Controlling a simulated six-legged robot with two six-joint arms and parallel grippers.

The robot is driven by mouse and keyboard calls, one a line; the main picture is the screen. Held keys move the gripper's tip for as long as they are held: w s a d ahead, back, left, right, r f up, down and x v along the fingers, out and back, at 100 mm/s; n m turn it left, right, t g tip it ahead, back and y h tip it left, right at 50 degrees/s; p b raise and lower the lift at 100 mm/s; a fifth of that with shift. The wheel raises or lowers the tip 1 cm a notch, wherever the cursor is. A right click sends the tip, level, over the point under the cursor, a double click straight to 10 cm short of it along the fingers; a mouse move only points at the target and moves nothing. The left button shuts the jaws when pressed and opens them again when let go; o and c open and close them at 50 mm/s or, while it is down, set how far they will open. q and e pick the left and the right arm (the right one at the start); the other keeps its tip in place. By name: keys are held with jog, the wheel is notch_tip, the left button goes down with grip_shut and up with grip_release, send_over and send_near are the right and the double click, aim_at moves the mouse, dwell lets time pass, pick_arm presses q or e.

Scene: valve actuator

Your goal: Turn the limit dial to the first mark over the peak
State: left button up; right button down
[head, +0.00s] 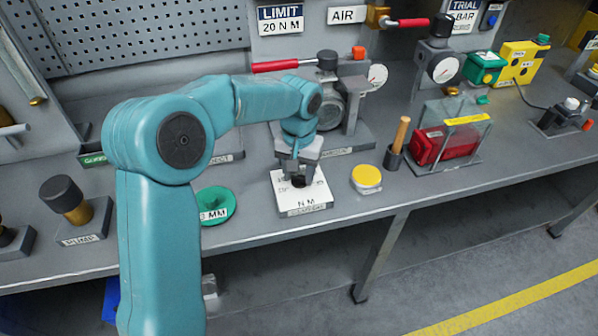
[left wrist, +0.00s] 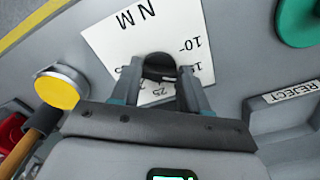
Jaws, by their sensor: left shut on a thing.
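The limit dial is a dark round knob (left wrist: 160,66) in the middle of a white plate marked N M (head: 302,200). The plate lies at the front of the bench and shows numbers such as 10 and 25 around the knob in the left wrist view (left wrist: 118,32). My left gripper (head: 298,178) points down over the plate, shut on the knob, with one finger on each side of it. The knob's pointer and part of the scale are hidden by the fingers. A sign at the back reads LIMIT 20 N M (head: 281,19). My right gripper is not in view.
A yellow round button (head: 366,178) and a wooden-handled tool in a holder (head: 398,140) stand right of the plate. Behind are a gauge assembly with a red lever (head: 275,66) and a red box under a clear cover (head: 445,145).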

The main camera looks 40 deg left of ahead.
aim_at(299, 178)
pick_arm(q)
jog(key=shift+s+f+n, duration=0.1)
jog(key=shift+n, duration=0.2)
dwell(0.4)
jog(key=o, duration=1.1)
jog(key=shift+c, duration=0.2)
jog(key=shift+r, duration=0.2)
notch_tip(299, 178, up, 16)
jog(key=p, duration=0.1)
jog(key=shift+p, duration=0.35)
